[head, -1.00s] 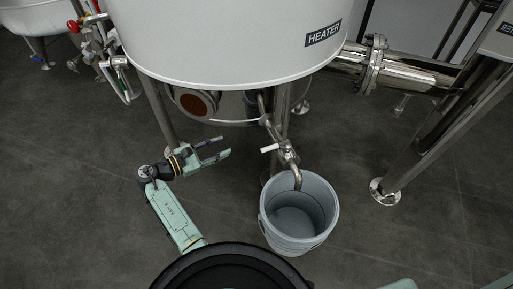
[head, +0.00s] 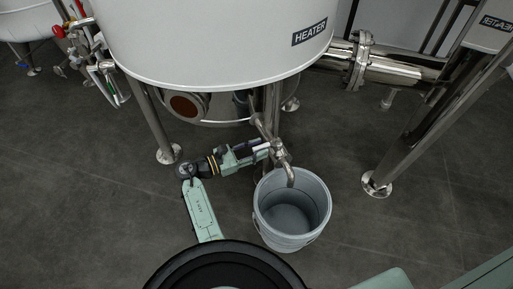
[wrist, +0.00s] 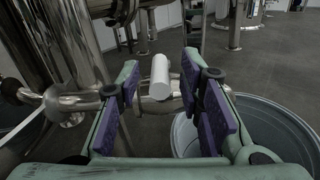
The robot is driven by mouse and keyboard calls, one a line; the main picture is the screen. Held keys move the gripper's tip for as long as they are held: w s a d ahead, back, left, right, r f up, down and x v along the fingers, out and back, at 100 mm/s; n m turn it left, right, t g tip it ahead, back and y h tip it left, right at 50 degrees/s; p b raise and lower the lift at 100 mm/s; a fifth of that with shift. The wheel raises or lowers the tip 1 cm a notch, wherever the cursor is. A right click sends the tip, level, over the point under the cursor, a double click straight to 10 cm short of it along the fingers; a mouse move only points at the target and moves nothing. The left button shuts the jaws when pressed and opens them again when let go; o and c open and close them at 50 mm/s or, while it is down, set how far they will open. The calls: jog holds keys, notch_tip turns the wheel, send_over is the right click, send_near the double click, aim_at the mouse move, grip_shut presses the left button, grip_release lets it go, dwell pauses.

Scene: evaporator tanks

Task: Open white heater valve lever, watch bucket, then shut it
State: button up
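The white valve lever (wrist: 160,77) shows in the wrist view between the two purple-padded fingers of my gripper (wrist: 163,100), with a gap on each side. In the head view, my gripper (head: 246,152) is at the left of the valve (head: 280,153), its fingers around or beside the white lever, which is mostly hidden there. The grey bucket (head: 262,207) stands on the floor under the bent metal spout (head: 291,177). The part of its inside that shows holds no liquid I can make out. The white tank marked HEATER (head: 220,50) is above.
A tank leg (head: 152,120) stands left of my arm, and another leg is behind the valve. A shiny flanged pipe (head: 362,62) runs to the right. A slanted support leg (head: 400,150) stands right of the bucket. Grey floor is open at the left.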

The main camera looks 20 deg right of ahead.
grip_shut()
dwell(0.5)
dwell(0.4)
